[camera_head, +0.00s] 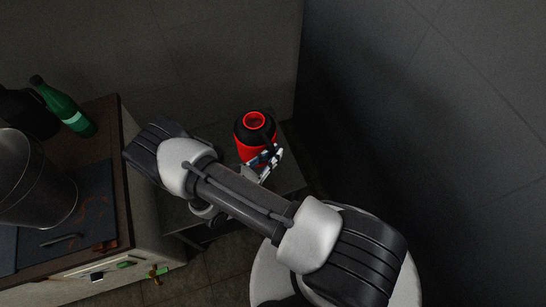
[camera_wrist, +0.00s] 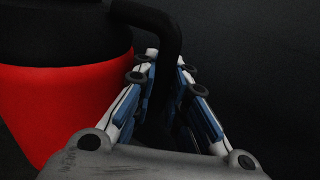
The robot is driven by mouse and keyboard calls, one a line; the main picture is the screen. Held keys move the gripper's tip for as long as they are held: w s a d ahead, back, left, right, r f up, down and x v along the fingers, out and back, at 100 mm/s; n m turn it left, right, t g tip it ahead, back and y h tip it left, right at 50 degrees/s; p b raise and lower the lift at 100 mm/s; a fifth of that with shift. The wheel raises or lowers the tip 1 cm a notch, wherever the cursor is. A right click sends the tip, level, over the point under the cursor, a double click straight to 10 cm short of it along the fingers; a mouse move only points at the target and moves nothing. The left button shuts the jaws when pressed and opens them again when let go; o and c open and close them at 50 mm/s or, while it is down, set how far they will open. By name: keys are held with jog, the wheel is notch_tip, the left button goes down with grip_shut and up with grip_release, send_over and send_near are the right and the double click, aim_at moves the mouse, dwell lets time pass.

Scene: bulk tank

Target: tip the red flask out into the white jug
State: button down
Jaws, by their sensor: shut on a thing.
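The red flask (camera_head: 251,149), with a black shoulder and a red-rimmed mouth, is upright at a low dark surface in the head view. In the wrist view the flask (camera_wrist: 62,100) fills the left side, and its black handle curves down from the top. My gripper (camera_head: 266,160) is at the flask's near right side. In the wrist view my gripper (camera_wrist: 165,62) has its fingers on both sides of the black handle, shut on it. I cannot tell whether the flask's base touches the surface. I see no white jug in either view.
A dark low surface (camera_head: 286,174) lies under the flask, beside walls. At left, a cabinet top (camera_head: 108,170) holds a grey metal container (camera_head: 38,190), a green bottle (camera_head: 63,106) and a dark mat (camera_head: 95,200). My arm crosses the middle of the head view.

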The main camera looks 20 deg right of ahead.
jog(key=shift+r, duration=1.3)
jog(key=shift+a+f+n+t+b, duration=0.2)
jog(key=shift+a+n+t+b, duration=0.15)
jog(key=shift+t+b, duration=0.3)
jog(key=s+a+f+n+t+y+b, duration=0.2)
jog(key=a+n+t+y+b, duration=0.6)
jog(key=b, duration=0.5)
jog(key=a+y, duration=0.2)
jog(key=shift+a+f, duration=0.35)
jog(key=shift+f, duration=0.05)
jog(key=shift+s+y, duration=0.1)
jog(key=shift+y, duration=0.2)
